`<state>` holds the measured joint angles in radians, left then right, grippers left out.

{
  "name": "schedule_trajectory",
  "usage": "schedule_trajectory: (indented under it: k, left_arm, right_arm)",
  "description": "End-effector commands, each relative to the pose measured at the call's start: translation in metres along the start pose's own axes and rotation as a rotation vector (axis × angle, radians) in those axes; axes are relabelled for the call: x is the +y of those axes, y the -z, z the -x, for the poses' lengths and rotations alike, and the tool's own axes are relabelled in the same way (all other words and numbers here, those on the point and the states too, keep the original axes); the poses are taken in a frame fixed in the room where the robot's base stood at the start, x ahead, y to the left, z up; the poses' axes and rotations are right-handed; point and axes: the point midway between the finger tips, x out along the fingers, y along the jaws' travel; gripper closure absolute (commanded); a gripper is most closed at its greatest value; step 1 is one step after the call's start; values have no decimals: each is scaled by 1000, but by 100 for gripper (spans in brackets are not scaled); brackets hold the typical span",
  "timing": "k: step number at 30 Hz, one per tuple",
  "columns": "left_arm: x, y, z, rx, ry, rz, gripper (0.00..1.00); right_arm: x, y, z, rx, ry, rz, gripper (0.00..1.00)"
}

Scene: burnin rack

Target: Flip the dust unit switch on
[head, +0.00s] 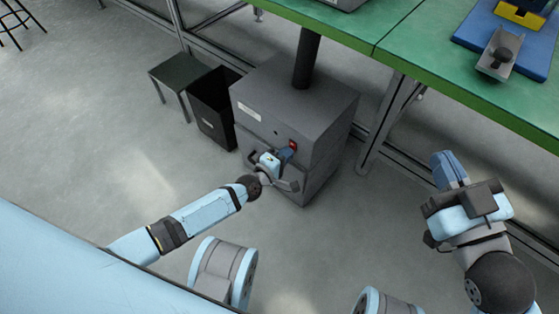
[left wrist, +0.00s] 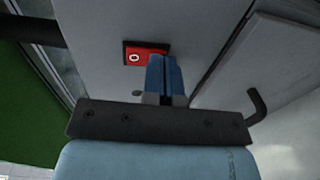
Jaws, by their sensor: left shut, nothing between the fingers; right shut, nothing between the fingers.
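The dust unit (head: 310,105) is a grey box cabinet on the floor with a dark pipe rising from its top. Its red switch (head: 292,146) sits on the upper front face. In the left wrist view the red switch (left wrist: 145,54) shows a white circle mark in a dark frame. My left gripper (head: 288,152) is shut and empty, its blue fingertips right at the switch. In the left wrist view the fingers (left wrist: 164,72) cover the switch's right part; I cannot tell whether they touch it. My right gripper (head: 447,165) is shut and empty, far to the right.
A black bin (head: 211,115) and a small dark stool (head: 178,72) stand left of the unit. A green-topped workbench (head: 420,50) stands behind and to the right. The unit's black handle (left wrist: 258,103) is near my left gripper.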

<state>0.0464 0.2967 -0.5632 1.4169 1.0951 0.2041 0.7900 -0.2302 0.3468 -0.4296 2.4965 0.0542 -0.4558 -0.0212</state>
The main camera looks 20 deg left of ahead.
Motion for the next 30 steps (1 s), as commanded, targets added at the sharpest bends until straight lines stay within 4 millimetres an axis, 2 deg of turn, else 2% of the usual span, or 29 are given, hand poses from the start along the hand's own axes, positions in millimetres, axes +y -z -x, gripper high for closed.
schedule_trajectory:
  k: [22, 26, 30]
  left_arm:
    - [0, -1, -2, 8, -28, 1, 100]
    - [0, -2, 11, 7, -25, 0, 100]
    - [1, -2, 39, 7, -24, 0, 100]
  right_arm:
    - [-1, -3, -1, -16, -5, -23, 100]
    - [-1, 2, -2, -20, -2, -37, 100]
    - [-3, 7, -1, -47, 5, -81, 100]
